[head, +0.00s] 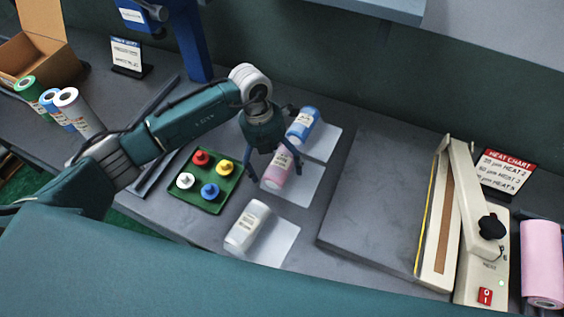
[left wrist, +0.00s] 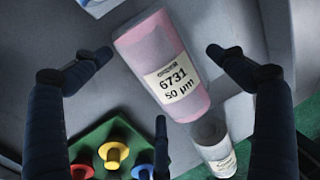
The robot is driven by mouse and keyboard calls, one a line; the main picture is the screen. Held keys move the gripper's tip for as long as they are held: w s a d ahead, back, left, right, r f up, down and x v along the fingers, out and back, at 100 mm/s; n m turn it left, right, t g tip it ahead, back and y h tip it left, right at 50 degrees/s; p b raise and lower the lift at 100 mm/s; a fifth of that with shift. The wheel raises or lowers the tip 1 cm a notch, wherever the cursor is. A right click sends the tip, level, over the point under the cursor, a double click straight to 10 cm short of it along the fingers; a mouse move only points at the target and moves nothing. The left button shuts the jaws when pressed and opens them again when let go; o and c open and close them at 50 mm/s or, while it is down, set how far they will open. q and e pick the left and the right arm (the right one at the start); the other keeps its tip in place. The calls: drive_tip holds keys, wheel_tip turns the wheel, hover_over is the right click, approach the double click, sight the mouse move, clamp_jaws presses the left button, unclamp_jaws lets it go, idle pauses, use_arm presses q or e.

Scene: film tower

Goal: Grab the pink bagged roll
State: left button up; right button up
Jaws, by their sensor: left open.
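The pink bagged roll (head: 277,174) lies on a pale sheet on the grey table in the head view, between the blue and the white bagged rolls. In the left wrist view the pink roll (left wrist: 150,50) carries a label reading 6731, 50 µm. My left gripper (head: 273,165) is open above it, with fingers on either side. In the left wrist view the open fingers (left wrist: 158,62) stand apart from the roll, and nothing is held. The gripper partly hides the roll in the head view. My right gripper is not in view.
A blue bagged roll (head: 303,124) lies behind and a white bagged roll (head: 247,227) in front. A green tray (head: 208,206) with coloured knobbed pieces sits left. A heat sealer (head: 468,230) stands right, near a large pink roll (head: 542,262). The grey board (head: 375,205) is bare.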

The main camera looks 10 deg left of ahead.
use_arm(q)
drive_tip(key=shift+f, duration=0.65)
drive_tip(key=shift+d, duration=0.1)
drive_tip(key=c, duration=1.5)
drive_tip(key=shift+r, duration=0.1)
